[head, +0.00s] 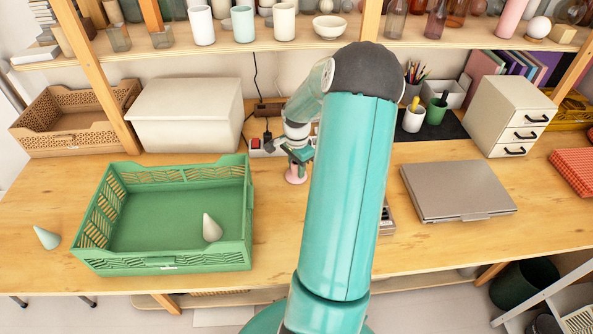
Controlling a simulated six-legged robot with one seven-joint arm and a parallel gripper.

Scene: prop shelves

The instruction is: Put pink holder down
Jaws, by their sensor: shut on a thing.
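The pink holder (295,175) is a small pink piece at the wooden tabletop, just left of my arm and right of the green crate. My gripper (298,160) is above it, pointing down, and is shut on its upper part. The holder looks upright. Its base is at or very near the table surface; I cannot tell whether it touches. My arm hides the area just to the right.
The green crate (245,215) holds a pale cone (212,228). A mint cone (46,238) lies left of it. A power strip (262,148) is behind my gripper. A closed laptop (457,190) lies to the right. Bare tabletop (272,225) shows between crate and arm.

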